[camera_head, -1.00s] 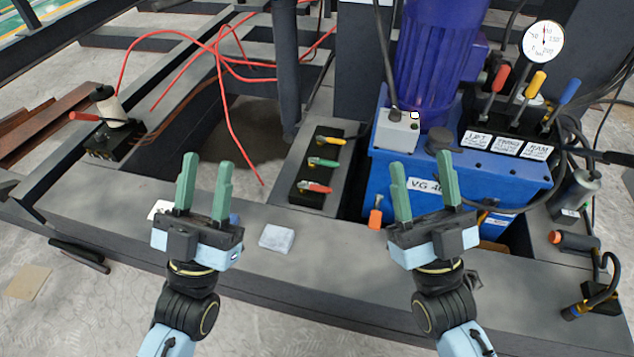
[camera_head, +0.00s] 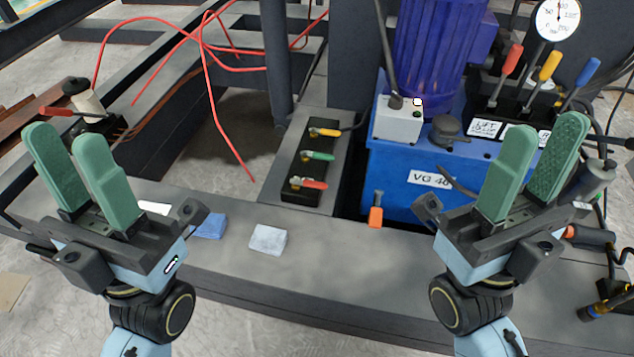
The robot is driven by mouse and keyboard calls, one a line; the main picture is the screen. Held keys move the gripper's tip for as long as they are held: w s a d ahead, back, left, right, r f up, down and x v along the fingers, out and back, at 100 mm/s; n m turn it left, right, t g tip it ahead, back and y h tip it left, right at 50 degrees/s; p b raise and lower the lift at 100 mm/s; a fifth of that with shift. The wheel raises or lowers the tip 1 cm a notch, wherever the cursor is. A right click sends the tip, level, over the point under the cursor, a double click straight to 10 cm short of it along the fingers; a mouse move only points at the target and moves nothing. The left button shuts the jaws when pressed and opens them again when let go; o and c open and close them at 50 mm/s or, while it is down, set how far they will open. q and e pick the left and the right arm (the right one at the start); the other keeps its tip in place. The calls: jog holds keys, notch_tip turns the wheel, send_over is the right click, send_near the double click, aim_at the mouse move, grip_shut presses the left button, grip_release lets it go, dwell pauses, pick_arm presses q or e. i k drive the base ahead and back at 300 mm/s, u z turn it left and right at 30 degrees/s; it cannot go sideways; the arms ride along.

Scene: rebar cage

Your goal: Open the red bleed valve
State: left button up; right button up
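The red bleed valve appears to be the red-handled one (camera_head: 308,183) at the near end of a black valve block (camera_head: 299,197) on the grey frame. A green-handled valve (camera_head: 317,156) and a yellow-handled valve (camera_head: 324,132) sit behind it on the same block. All three handles point to the right. My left gripper (camera_head: 82,170) is raised at the left, open and empty, well left of the block. My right gripper (camera_head: 532,170) is raised at the right, open and empty, in front of the blue pump unit. Neither touches a valve.
The blue pump unit (camera_head: 400,165) stands right of the block, with red, yellow and blue levers behind my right gripper. A grey cloth (camera_head: 268,240) and a blue cloth (camera_head: 210,226) lie on the front beam. Another red lever (camera_head: 57,111) is at far left. Red hoses (camera_head: 210,80) cross behind.

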aim_at(305, 182)
jog(key=z, duration=0.55)
jog(key=k, duration=1.25)
jog(key=u, duration=0.1)
jog(key=i, duration=0.5)
jog(key=u, duration=0.8)
jog(key=i, duration=1)
jog(key=z, duration=0.3)
